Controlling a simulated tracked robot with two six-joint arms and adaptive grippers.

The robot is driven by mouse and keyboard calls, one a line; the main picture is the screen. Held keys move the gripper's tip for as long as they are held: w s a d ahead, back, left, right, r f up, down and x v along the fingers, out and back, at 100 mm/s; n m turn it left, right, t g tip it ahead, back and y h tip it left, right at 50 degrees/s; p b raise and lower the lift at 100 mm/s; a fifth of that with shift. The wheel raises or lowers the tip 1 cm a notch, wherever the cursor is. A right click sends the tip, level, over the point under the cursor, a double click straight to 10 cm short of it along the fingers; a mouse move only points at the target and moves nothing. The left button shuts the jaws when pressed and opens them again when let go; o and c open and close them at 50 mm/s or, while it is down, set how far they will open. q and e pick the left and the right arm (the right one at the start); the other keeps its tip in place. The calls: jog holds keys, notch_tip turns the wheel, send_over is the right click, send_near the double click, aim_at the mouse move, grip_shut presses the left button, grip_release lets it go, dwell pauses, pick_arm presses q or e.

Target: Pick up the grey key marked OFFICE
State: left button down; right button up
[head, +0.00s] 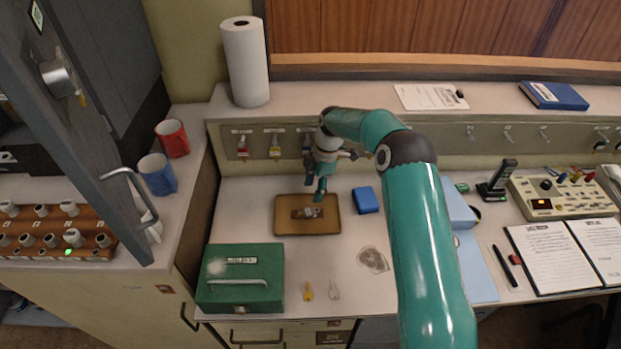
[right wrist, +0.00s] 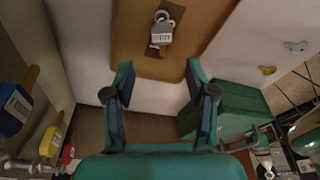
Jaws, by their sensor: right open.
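A grey key tag with a pale label and a ring (right wrist: 162,34) lies on the brown tray (head: 283,228); the label is too small to read. In the head view it shows as a small grey piece (head: 308,213) on a darker patch in the tray. My right gripper (head: 318,193) is above the tray's back part, pointing down, and partly covers it. In the right wrist view the fingers (right wrist: 159,70) are apart with nothing between them, and the grey tag is beyond them.
A green cash box (head: 240,300) stands front left of the tray, a blue box (head: 365,200) right of it. A yellow key-like piece (head: 308,291) and a pale grey one (head: 334,291) lie in front. Coloured key tags (head: 276,152) hang on the back panel.

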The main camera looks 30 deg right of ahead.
aim_at(309, 212)
jog(key=shift+s+f+b, duration=0.15)
jog(key=shift+f+b, duration=0.25)
jog(key=shift+f, duration=0.4)
jog(key=b+x, duration=0.3)
jog(key=x, duration=0.3)
jog(key=shift+d+b, duration=0.1)
jog(key=shift+b, duration=0.25)
jog(key=shift+f+b, duration=0.5)
jog(key=shift+f, duration=0.1)
jog(key=shift+s, duration=0.1)
jog(key=c, duration=1)
jog(key=shift+r, duration=0.15)
jog(key=shift+a+p+v, duration=0.2)
jog(key=shift+p+v, duration=0.15)
jog(key=shift+v, duration=0.45)
jog(key=shift+a+p+v, duration=0.15)
jog(key=shift+p+v, duration=0.15)
jog(key=shift+v, duration=0.45)
jog(key=shift+a+p+v, duration=0.2)
jog(key=shift+p+v, duration=0.15)
jog(key=shift+v, duration=0.45)
